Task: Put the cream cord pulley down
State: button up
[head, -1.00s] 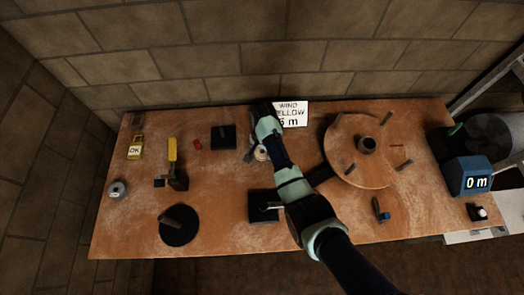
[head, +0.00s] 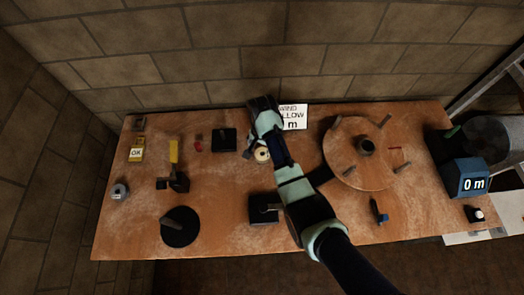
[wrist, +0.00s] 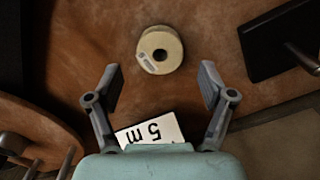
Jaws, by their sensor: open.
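The cream cord pulley (wrist: 160,50), a round cream ring with a dark centre hole and a small pale tag, sits on the wooden table. In the head view the pulley (head: 262,154) shows just left of my arm, in front of the wall sign. My gripper (wrist: 158,85) is open and empty in the wrist view. Its two fingers stand apart, and the pulley lies beyond the fingertips, between their lines. In the head view my gripper is mostly hidden by my own wrist.
A sign (head: 293,117) with "5 m" stands at the table's back edge. A round wooden disc with pegs (head: 345,150) is to the right. A dark block (head: 224,139) lies left of the pulley, and another dark block (head: 262,209) lies in front. A blue "0 m" box (head: 466,177) is far right.

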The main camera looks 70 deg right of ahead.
notch_tip(320, 180, up, 7)
jog(key=shift+p, duration=0.4)
jog(key=shift+r, duration=0.1)
jog(key=w+a+r+n+t+h, duration=0.1)
jog(key=w+a+r+n+t, duration=0.2)
jog(key=w+a, duration=0.4)
jog(key=w+a+r+n+t+h, duration=0.1)
jog(key=w+a+r+n+t, duration=0.1)
jog(key=w+a+n, duration=0.45)
jog(key=s+a+r+n+t, duration=0.1)
jog(key=a+r+n+t, duration=0.1)
jog(key=a+r, duration=0.3)
jog(key=s+a+r+n+t+y, duration=0.1)
jog(key=s+a+r+n+t, duration=0.1)
jog(key=a, duration=1)
jog(key=s+a+r+n+t+y, duration=0.1)
jog(key=a+r+n+t, duration=0.2)
jog(key=a+r+n, duration=0.2)
jog(key=a+r, duration=0.3)
jog(key=a, duration=0.1)
jog(key=shift+s+r+t, duration=0.2)
jog(key=shift+s+t, duration=0.1)
jog(key=shift+t, duration=0.1)
jog(key=shift+a+n, duration=0.1)
jog(key=shift+n, duration=0.15)
